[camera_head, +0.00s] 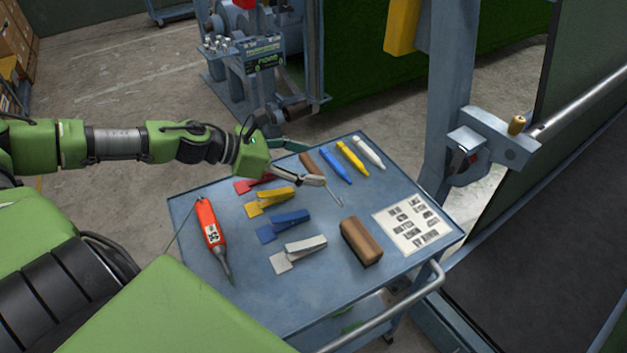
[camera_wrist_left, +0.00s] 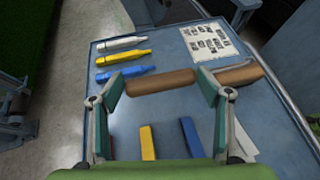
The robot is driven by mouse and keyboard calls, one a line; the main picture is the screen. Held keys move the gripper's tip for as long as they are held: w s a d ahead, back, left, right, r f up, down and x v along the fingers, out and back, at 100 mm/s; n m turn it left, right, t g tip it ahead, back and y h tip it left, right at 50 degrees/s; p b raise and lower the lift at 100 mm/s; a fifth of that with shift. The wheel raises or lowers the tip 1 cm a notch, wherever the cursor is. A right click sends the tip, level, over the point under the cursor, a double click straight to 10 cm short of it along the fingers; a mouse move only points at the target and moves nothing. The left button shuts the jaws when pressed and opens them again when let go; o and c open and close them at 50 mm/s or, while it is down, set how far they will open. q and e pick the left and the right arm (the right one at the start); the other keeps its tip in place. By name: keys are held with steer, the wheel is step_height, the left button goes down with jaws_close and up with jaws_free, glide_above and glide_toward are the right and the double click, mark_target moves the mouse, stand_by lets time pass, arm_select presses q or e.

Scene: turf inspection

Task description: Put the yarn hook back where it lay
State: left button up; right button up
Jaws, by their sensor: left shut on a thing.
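The yarn hook (camera_head: 309,164) has a brown wooden handle and a thin metal shaft pointing toward the front right. My left gripper (camera_head: 315,166) is over the far left part of the blue-grey cart top (camera_head: 331,286), shut on the handle. In the left wrist view the handle (camera_wrist_left: 160,82) lies crosswise between the two fingertips (camera_wrist_left: 165,85). I cannot tell whether the hook touches the cart top or is just above it. My right gripper is not in view.
Blue (camera_head: 335,166), yellow (camera_head: 353,160) and white (camera_head: 369,152) markers lie right of the hook. Red (camera_head: 252,184), yellow, blue and white clips lie nearer. An orange tool (camera_head: 210,225), a brown block (camera_head: 361,241) and a printed card (camera_head: 411,224) are also on the cart.

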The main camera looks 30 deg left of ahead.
mark_target(302, 157)
arm_select(q)
steer(key=w+b, duration=0.1)
steer(key=b, duration=0.1)
steer(key=f+b, duration=0.1)
steer(key=b, duration=0.1)
steer(key=shift+w+a+f, duration=0.25)
steer(key=shift+w+a, duration=0.1)
steer(key=shift+w, duration=0.05)
steer(key=shift+w+a+r, duration=0.1)
steer(key=shift+w, duration=0.2)
steer(key=shift+w+a+b, duration=0.1)
steer(key=shift+w+b, duration=0.2)
steer(key=shift+b, duration=0.3)
steer(key=shift+w+a+f+b, duration=0.35)
steer(key=shift+w, duration=0.3)
steer(key=w+f, duration=0.1)
steer(key=w+a+f, duration=0.1)
steer(key=f, duration=0.1)
steer(key=w+f+p, duration=0.1)
steer(key=f, duration=0.1)
steer(key=shift+w+a, duration=0.25)
steer(key=shift+w, duration=0.05)
steer(key=shift+w+f, duration=0.25)
steer(key=shift+f, duration=0.1)
step_height(302, 157, down, 2)
steer(key=shift+f+p, duration=0.15)
steer(key=shift+p, duration=0.55)
steer(key=shift+a+f, duration=0.1)
steer(key=shift+f, duration=0.35)
